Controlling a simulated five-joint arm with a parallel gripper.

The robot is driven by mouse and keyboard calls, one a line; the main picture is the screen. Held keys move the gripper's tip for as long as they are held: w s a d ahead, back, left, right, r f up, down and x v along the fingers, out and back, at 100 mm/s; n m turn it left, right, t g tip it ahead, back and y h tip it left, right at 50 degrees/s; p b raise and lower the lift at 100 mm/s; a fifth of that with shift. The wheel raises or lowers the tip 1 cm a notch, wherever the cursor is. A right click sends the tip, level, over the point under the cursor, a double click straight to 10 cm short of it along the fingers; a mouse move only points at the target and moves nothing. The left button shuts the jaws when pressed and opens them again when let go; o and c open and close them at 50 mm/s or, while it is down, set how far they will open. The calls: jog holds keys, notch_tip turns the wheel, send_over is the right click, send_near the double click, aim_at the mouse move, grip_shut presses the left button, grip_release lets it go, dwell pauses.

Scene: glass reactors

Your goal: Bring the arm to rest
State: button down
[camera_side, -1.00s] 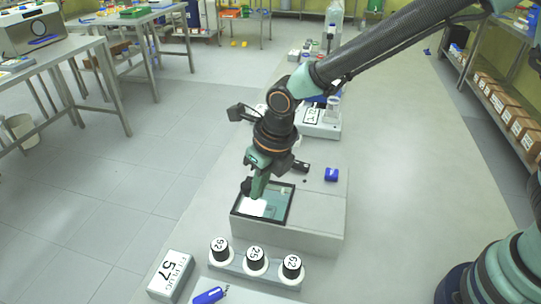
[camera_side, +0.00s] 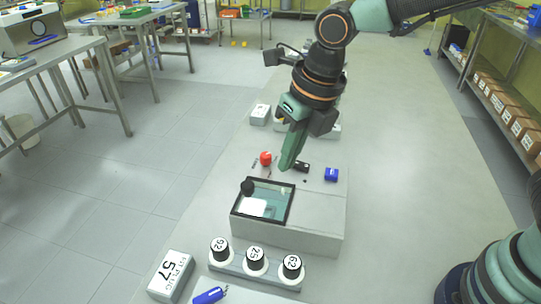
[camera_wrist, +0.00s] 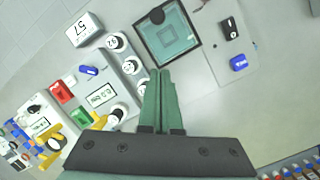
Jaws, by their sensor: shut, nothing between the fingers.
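My gripper (camera_side: 291,158) is shut and empty, its green fingers together and pointing down, raised above the grey block (camera_side: 318,218) in the side view. In the wrist view the gripper (camera_wrist: 160,74) shows at the bottom centre with its fingertips touching each other. Near it is the dark-framed glass window (camera_side: 278,206) of the block, with a black knob (camera_side: 247,187) at its back left corner. The window also shows at the top of the wrist view (camera_wrist: 178,42). The fingers are apart from the window.
The bench's right side (camera_side: 420,180) is clear.

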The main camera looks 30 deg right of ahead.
jog(key=s+d+r+n+t, duration=0.1)
jog(key=s+d+r+n, duration=0.1)
jog(key=d+n, duration=0.9)
jog(key=s+d+r+n+t+h, duration=0.1)
jog(key=d+n, duration=0.9)
jog(key=n, duration=1.3)
jog(key=shift+s+d+r+t+h, duration=0.35)
jog(key=shift+s+r+t, duration=0.25)
jog(key=shift+s+r, duration=0.4)
jog(key=shift+s+f, duration=0.1)
jog(key=shift+f, duration=0.05)
